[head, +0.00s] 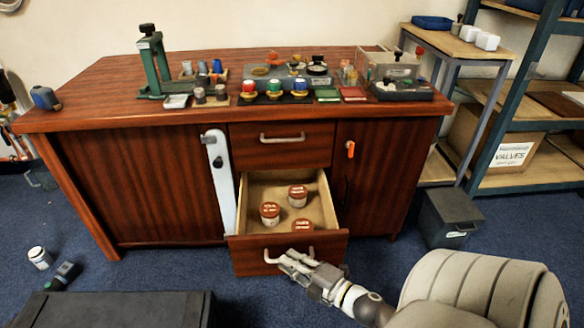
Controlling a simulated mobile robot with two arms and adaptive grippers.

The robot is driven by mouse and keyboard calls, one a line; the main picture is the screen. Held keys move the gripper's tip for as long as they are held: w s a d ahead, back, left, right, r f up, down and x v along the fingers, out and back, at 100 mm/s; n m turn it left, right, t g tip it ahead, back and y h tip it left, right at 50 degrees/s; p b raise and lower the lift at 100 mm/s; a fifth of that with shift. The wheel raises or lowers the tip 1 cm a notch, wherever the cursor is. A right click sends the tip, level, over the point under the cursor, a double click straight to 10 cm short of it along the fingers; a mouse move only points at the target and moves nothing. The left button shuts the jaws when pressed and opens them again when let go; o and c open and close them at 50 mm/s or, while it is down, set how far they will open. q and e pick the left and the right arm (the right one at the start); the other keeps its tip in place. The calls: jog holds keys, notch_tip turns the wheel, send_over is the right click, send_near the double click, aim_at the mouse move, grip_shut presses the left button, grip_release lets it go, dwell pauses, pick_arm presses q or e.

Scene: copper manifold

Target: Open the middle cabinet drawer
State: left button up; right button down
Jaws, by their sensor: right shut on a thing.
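The wooden cabinet (160,185) has a closed upper drawer (250,150) with a metal handle (283,138). Below it, a drawer (335,246) stands pulled out, its inside visible from above. Several red-lidded jars (270,213) sit in it. My right gripper (291,262) is at this drawer's front, shut on its metal handle (272,256), with the arm coming from the lower right. The gripper hides part of the handle. Anything below the open drawer is hidden by its front. My left gripper is out of view.
A white upright bar (221,185) stands just left of the open drawer. A dark bin (449,217) stands right of the cabinet. A jar (39,258) lies on the carpet at left.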

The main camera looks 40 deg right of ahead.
jog(key=c, duration=1.5)
grip_release()
jog(key=s, duration=0.4)
jog(key=s+r, duration=0.1)
jog(key=s, duration=0.3)
jog(key=s+d, duration=0.1)
jog(key=s, duration=0.2)
jog(key=shift+s+r, duration=0.3)
jog(key=shift+s, duration=0.1)
